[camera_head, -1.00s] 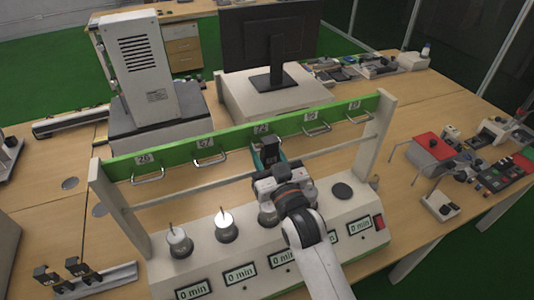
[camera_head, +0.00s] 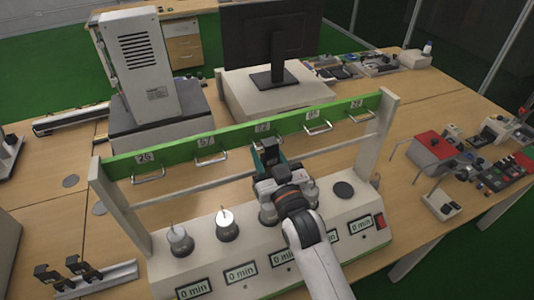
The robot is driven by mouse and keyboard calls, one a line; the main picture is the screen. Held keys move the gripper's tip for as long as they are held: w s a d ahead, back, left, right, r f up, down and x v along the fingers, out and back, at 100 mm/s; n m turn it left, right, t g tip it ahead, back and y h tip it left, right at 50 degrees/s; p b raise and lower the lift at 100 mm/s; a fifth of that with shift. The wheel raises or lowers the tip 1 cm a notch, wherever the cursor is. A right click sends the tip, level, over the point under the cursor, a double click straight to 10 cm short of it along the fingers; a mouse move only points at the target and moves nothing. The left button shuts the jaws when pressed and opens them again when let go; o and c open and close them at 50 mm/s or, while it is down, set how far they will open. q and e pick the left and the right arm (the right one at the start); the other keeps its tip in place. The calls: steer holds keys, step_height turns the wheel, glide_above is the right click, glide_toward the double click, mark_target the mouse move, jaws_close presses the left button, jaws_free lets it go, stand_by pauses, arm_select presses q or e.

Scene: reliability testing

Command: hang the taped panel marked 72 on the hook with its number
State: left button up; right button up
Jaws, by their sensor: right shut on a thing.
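The green rail (camera_head: 240,137) of the test stand carries several numbered labels, each with a metal hook below it. The middle label (camera_head: 262,128) appears to read 72, though it is small. My right gripper (camera_head: 271,168) is at the rail's middle, just below that label. It is shut on a dark and teal piece (camera_head: 270,153), probably the taped panel; its number cannot be read. The piece covers the middle hook, so I cannot tell whether it hangs on it or is only touching. My left gripper is not in view.
The stand's white base (camera_head: 215,265) has timer displays and round posts, two with pins (camera_head: 224,219). A crossbar (camera_head: 190,190) runs below the rail. A monitor (camera_head: 268,45) and a grey machine (camera_head: 145,75) stand behind. Red-topped equipment (camera_head: 433,146) sits at right.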

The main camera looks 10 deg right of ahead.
steer(key=o, duration=1.2)
steer(key=shift+w+f, duration=0.1)
steer(key=shift+o, duration=0.2)
